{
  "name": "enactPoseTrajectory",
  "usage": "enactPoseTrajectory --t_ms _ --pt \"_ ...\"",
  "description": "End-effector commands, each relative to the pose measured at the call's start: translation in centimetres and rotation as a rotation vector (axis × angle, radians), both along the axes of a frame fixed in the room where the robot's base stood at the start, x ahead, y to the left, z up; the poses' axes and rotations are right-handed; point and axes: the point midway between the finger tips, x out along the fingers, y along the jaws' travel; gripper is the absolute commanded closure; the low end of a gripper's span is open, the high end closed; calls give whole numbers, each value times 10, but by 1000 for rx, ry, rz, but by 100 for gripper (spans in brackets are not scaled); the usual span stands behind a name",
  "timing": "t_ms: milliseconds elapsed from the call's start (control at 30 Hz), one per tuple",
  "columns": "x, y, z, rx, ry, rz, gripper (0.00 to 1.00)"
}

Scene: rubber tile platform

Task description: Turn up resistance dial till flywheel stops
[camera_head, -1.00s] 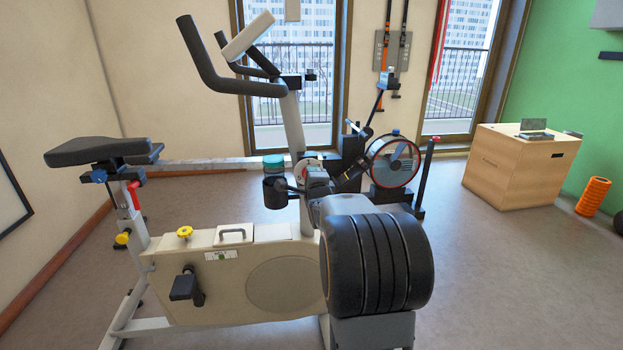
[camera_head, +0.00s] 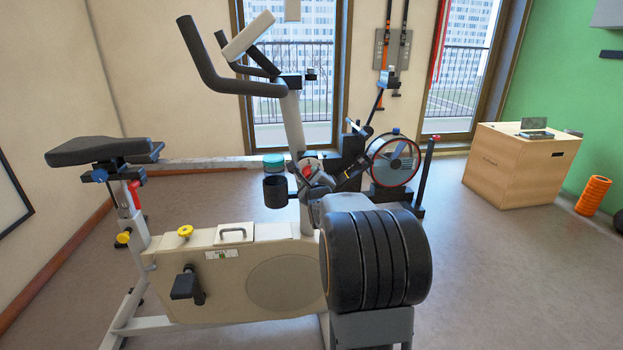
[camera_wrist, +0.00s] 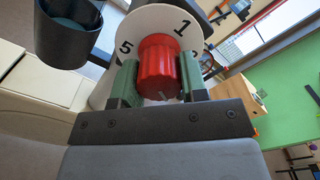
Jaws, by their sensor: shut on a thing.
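The red resistance dial (camera_wrist: 158,68) sits on a white numbered disc (camera_wrist: 108,88) in the wrist view. A 5 shows to its left and a 1 at upper right; another mark is partly hidden. My gripper (camera_wrist: 158,84) has its green fingers closed on both sides of the dial. In the head view my gripper (camera_head: 316,178) is at the bike's post, and the dial (camera_head: 309,166) is a small red patch there. A round wheel in a clear, red-rimmed housing (camera_head: 394,160) stands behind; I cannot tell from this view whether it is the task's flywheel.
A black cup (camera_head: 276,191) hangs left of the dial and shows close in the wrist view (camera_wrist: 68,32). The bike's handlebars (camera_head: 222,78) rise above, and its seat (camera_head: 98,150) is at left. A wooden box (camera_head: 520,166) stands far right. Floor between is clear.

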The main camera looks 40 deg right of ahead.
Motion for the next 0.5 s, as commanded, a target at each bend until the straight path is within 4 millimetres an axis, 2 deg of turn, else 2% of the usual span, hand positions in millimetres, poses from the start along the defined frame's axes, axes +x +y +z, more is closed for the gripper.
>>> enactPoseTrajectory --t_ms 467,500 --pt "0 0 1 9 -7 2 84" --pt "0 0 1 9 -7 2 58"
